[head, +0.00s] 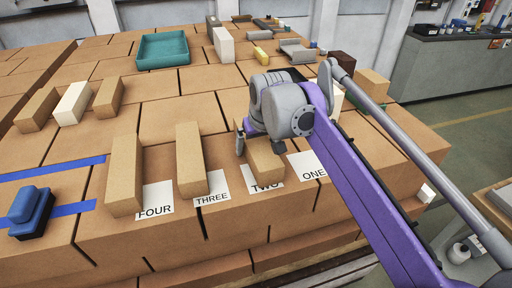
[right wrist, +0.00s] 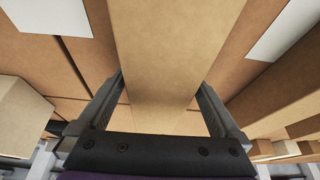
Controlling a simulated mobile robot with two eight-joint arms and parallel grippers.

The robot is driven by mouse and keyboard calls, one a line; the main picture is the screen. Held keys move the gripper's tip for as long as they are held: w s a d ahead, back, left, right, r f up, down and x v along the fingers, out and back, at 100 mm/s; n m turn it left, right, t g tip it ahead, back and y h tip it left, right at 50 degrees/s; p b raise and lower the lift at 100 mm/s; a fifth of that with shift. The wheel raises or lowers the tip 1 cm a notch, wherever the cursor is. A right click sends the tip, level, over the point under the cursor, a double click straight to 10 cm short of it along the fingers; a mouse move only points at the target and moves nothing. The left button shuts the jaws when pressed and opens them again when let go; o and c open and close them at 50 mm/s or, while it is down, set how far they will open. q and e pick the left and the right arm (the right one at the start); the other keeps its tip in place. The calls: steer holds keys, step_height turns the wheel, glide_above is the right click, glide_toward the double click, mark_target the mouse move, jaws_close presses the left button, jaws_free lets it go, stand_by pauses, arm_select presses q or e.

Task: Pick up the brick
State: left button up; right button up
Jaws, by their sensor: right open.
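A tan wooden brick (head: 265,166) lies on the cardboard boxes behind the label TWO (head: 264,187). My right gripper (head: 259,146) is over this brick, with one finger showing on each side of it. In the right wrist view the brick (right wrist: 165,45) runs lengthwise between the two open fingers (right wrist: 160,95), with a gap on both sides. My arm hides the rear part of the brick in the head view. My left gripper is not in view.
Similar bricks lie behind the labels FOUR (head: 125,175) and THREE (head: 190,160). Several more bricks lie at the back left, one of them white (head: 72,103). A teal tray (head: 163,51) stands at the back. A blue object (head: 30,213) is at the front left.

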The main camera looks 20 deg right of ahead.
jaws_close()
stand_by(0.5)
